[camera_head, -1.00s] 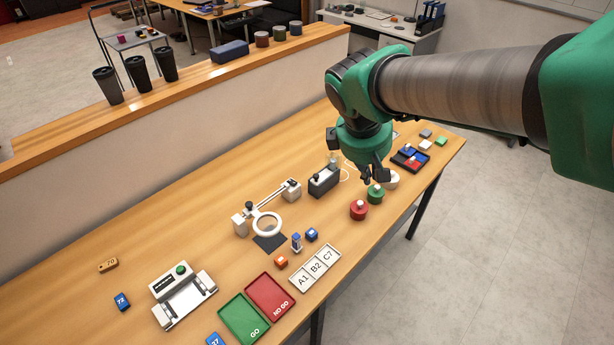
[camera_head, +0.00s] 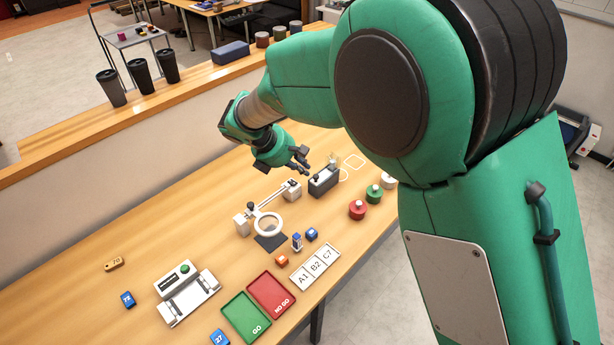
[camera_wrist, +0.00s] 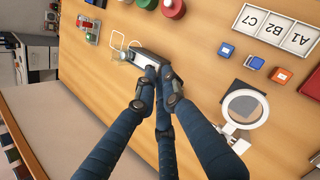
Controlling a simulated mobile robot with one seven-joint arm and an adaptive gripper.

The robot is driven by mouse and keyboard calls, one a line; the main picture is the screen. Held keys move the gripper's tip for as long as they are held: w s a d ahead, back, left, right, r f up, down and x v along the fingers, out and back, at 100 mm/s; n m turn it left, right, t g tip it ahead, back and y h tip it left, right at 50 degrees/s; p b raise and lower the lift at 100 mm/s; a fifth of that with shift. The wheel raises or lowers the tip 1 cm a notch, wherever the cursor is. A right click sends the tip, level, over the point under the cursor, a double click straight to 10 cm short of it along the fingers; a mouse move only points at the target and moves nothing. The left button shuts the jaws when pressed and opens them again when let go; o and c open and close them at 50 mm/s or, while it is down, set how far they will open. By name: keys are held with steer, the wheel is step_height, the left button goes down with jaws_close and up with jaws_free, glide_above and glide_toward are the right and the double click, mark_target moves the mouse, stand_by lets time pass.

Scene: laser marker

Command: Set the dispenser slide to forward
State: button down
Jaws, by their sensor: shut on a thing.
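The dispenser is a dark grey box (camera_head: 325,183) in the middle of the table, with a small black slide knob (camera_head: 316,176) at its near left end. It also shows in the wrist view (camera_wrist: 147,58), partly covered by my fingers. My gripper (camera_head: 306,167) reaches down from the left, with its fingertips at the knob. In the wrist view the fingers (camera_wrist: 158,73) come together at the end of the box. They are closed on the knob, which they hide there.
A white ring magnifier (camera_head: 268,225) stands close to the left. Red (camera_head: 357,209) and green (camera_head: 374,194) round buttons are to the right. Several small blocks, a label tray (camera_head: 315,267), and green (camera_head: 245,318) and red (camera_head: 271,293) trays lie nearer. A low wall (camera_head: 200,115) runs behind.

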steer(key=w+a+f+n+t+p, duration=0.1)
steer(key=w+a+f+n, duration=0.1)
steer(key=a+f, duration=0.4)
steer(key=shift+w+a+n+h, duration=0.3)
steer(key=shift+a+n+h, duration=0.1)
steer(key=shift+n, duration=0.5)
steer(key=shift+d+f, duration=0.15)
steer(key=b, duration=0.2)
glide_toward(315, 183)
step_height(315, 183, down, 3)
steer(key=shift+w+d+f, duration=0.25)
steer(key=shift+w+d, duration=0.65)
steer(key=shift+d, duration=0.2)
